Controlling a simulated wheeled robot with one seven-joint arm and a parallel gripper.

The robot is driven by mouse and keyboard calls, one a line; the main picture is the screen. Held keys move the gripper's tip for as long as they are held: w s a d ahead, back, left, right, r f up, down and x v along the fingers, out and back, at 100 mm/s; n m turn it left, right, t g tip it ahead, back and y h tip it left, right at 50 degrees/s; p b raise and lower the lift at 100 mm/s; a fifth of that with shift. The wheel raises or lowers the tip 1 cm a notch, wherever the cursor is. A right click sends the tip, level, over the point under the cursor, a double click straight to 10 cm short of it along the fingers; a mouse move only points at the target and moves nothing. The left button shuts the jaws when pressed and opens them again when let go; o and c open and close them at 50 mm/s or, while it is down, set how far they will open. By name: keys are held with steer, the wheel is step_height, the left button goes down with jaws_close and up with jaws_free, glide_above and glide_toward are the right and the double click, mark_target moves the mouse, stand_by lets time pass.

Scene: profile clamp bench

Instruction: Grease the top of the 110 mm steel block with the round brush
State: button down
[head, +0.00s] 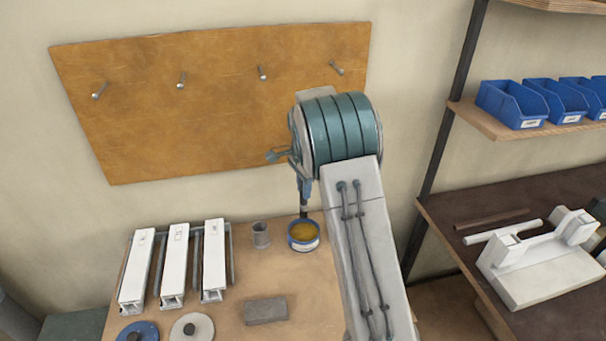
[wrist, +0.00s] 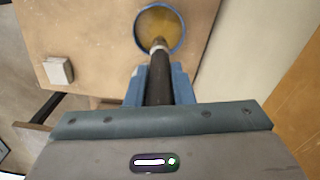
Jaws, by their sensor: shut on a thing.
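A grey block (head: 266,311), which looks like the steel block, lies on the bench near its front. Its top looks bare. My gripper (head: 305,190) is shut on the dark handle of the round brush (wrist: 159,85), which points down. The brush (head: 304,212) is over the blue-rimmed tin of yellow-brown grease (head: 303,238). In the wrist view the brush's pale ferrule (wrist: 159,45) overlaps the tin (wrist: 161,10). I cannot tell whether the bristles touch the grease.
A grey cup (head: 261,236) stands left of the tin. Three white profiles (head: 174,265) lie in a rack at left. Blue (head: 146,331) and grey (head: 180,332) knobbed discs are at the front. A pale block (wrist: 58,71) near the bench edge shows only in the wrist view.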

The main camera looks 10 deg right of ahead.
mark_target(304, 204)
steer(key=shift+s+f+b, duration=0.15)
steer(key=shift+f+b, duration=1.75)
steer(key=shift+f, duration=1.15)
steer(key=shift+f+b, duration=0.4)
steer(key=shift+f, duration=0.2)
steer(key=shift+r, duration=0.15)
steer(key=shift+r+p, duration=2.2)
steer(key=shift+r, duration=1.2)
